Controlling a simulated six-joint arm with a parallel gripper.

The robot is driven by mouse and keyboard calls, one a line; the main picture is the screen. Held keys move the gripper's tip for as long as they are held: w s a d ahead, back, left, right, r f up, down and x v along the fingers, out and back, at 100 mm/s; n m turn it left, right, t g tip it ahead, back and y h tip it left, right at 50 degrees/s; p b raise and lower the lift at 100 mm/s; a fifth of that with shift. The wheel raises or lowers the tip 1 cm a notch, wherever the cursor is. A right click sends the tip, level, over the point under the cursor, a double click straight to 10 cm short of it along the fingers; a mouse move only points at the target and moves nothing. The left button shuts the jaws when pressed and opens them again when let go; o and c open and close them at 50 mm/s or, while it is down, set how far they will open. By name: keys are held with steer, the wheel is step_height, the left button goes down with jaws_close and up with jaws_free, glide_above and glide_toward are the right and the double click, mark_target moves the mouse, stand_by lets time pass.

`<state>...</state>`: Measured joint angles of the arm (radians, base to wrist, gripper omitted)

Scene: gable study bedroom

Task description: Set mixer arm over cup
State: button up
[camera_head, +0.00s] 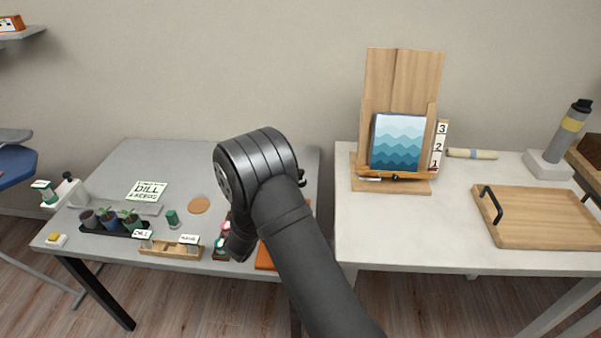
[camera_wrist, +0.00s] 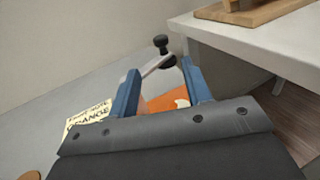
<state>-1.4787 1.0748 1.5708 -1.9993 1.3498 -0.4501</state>
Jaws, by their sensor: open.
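In the wrist view, a light grey bar with a black knob (camera_wrist: 162,48) on its end, likely the mixer arm (camera_wrist: 155,66), shows beyond my fingertips. My gripper (camera_wrist: 160,72) is open, with its two blue fingers apart. The bar appears in the gap between them, and I cannot tell how near it is. In the head view, a dark knob (camera_head: 301,177) peeks out just right of my arm. My arm hides most of that part of the grey table. I cannot clearly make out the cup.
An orange mat (camera_wrist: 160,104) and an ORANGE card (camera_wrist: 88,118) lie near the bar. A higher white table (camera_wrist: 245,45) stands close on the right.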

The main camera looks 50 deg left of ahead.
steer(key=x, duration=1.2)
steer(key=shift+w+a, duration=0.15)
steer(key=shift+w, duration=0.25)
steer(key=shift+r, duration=0.1)
jaws_close()
